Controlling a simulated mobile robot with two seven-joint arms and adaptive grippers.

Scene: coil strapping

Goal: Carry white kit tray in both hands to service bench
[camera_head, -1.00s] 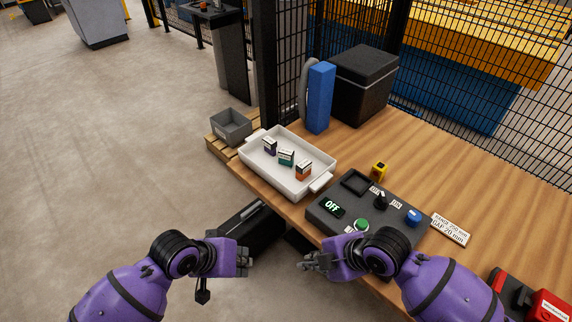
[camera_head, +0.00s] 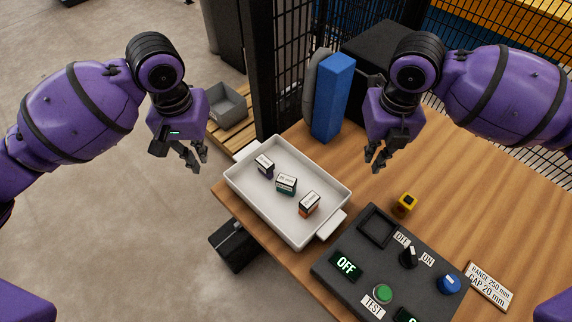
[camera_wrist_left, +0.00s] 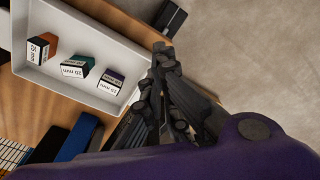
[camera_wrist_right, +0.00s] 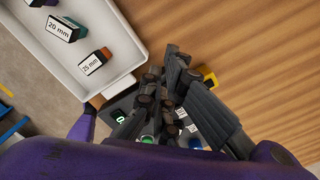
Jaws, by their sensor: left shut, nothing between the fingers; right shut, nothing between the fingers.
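The white kit tray (camera_head: 240,190) sits on the wooden bench at its left corner, with a handle at each end. It holds a purple block (camera_head: 264,165), a teal block (camera_head: 286,184) and an orange block (camera_head: 309,204) with white labels. My left gripper (camera_head: 196,164) is shut and empty, above and left of the tray's far-left end. My right gripper (camera_head: 374,166) is shut and empty, above the bench to the right of the tray. The tray also shows in the left wrist view (camera_wrist_left: 75,90) and in the right wrist view (camera_wrist_right: 110,80). Neither gripper touches it.
A control box (camera_head: 335,279) with an OFF display stands just right of the tray. A blue upright block (camera_head: 334,98) and a black bin (camera_head: 385,50) stand behind. A yellow item (camera_head: 405,202) lies nearby. A grey bin (camera_head: 228,104) rests on a pallet beyond the bench.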

